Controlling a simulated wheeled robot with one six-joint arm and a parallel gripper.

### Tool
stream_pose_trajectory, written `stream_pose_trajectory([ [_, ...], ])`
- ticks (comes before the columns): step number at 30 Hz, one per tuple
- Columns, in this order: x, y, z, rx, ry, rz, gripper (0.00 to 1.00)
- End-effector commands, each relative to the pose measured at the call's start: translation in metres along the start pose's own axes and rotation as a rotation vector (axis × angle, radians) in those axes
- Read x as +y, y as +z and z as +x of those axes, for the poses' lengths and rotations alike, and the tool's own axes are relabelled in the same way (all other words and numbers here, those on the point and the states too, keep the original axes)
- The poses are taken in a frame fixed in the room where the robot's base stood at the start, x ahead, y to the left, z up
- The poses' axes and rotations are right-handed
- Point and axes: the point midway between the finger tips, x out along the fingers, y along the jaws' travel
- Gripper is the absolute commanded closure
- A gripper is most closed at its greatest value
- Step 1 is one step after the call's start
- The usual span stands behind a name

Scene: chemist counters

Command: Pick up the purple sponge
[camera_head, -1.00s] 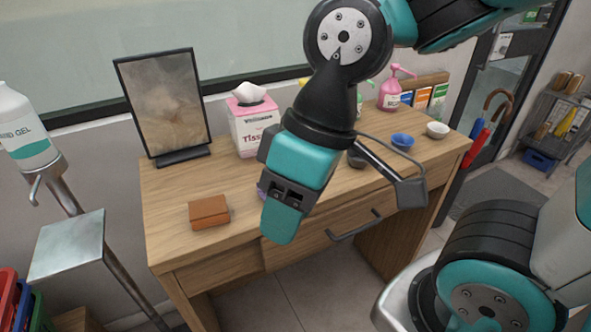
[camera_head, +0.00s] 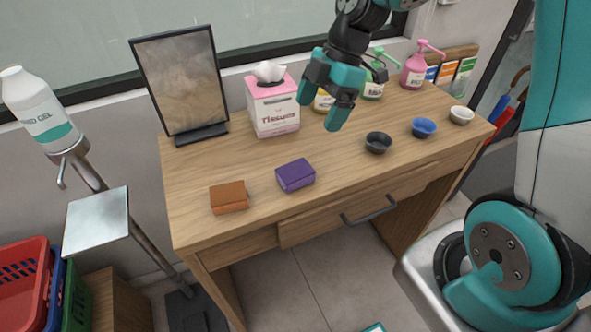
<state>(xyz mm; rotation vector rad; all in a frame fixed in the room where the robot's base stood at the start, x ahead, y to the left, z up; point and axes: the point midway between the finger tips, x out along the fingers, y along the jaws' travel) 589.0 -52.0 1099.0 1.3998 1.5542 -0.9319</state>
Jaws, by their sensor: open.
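The purple sponge (camera_head: 295,175) is a small block lying on the wooden desk (camera_head: 240,165), near the middle of its front half. It is in full view and nothing touches it. My gripper (camera_head: 319,106) is above the desk, behind and to the right of the sponge in the picture. Its teal fingers are apart and it is open, with nothing seen between them. It covers part of the bottles behind it.
An orange-brown sponge (camera_head: 229,197) lies left of the purple one. A tissue box (camera_head: 274,105) and a framed panel (camera_head: 183,85) stand behind. The desk around the purple sponge is clear.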

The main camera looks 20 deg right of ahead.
Motion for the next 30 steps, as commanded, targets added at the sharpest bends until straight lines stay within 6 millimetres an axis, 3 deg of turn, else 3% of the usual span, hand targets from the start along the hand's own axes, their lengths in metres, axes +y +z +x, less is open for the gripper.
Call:
stream_pose_trajectory([
  [12,-0.002,-0.001,0.09,-0.001,-0.008,0.002,0.12],
  [22,-0.001,0.0,0.116,-0.001,-0.005,0.001,0.12],
  [30,0.001,0.003,0.151,-0.001,-0.005,0.001,0.12],
])
